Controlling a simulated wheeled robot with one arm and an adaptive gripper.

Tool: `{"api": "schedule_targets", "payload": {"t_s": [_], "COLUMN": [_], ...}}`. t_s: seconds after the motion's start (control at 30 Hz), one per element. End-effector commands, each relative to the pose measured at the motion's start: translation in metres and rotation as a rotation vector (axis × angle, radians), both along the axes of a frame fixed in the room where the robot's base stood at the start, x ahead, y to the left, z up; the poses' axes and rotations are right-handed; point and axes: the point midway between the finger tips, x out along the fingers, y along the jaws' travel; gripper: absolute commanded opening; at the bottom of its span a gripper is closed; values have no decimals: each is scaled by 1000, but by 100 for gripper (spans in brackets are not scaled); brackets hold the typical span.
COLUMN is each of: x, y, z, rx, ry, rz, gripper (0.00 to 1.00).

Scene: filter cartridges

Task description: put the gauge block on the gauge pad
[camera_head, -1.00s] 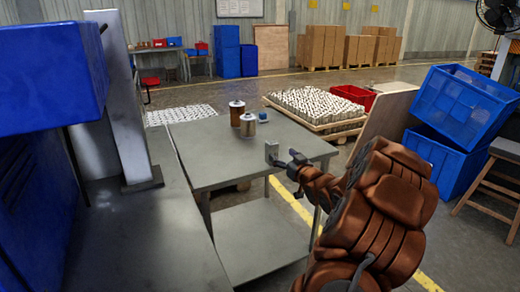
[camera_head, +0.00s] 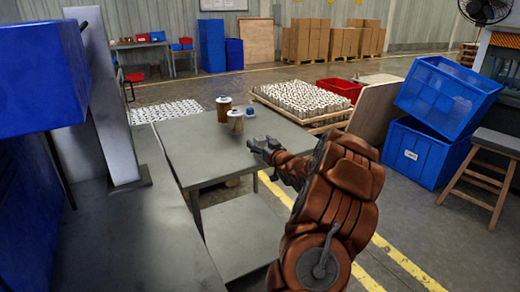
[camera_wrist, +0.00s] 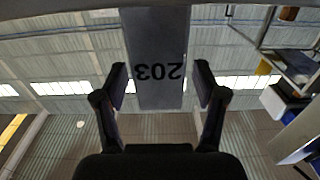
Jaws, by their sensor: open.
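My gripper (camera_wrist: 160,72) is open, with one finger on each side of the block in the picture. I cannot tell whether the fingers touch it. In the head view my gripper (camera_head: 264,146) is at the right side of the grey table (camera_head: 205,165), and I cannot separate the block from it there. I cannot make out a gauge pad.
An amber cartridge (camera_head: 223,108), a paler cartridge (camera_head: 236,122) and a small blue object (camera_head: 250,112) stand at the table's back. The table's front left is clear. A grey bench (camera_head: 150,230) lies at left. Blue crates (camera_head: 425,152) and a stool (camera_head: 490,160) stand at right.

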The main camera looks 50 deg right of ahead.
Motion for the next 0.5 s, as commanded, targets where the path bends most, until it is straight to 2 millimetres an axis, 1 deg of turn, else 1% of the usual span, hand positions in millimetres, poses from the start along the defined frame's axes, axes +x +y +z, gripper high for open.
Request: {"api": "schedule_targets", "payload": {"t_s": [0.23,0.5], "x": [1,1], "y": [0,0], "z": [0,0], "rx": [0,0], "ry": [0,0], "rz": [0,0], "gripper": [71,43]}}
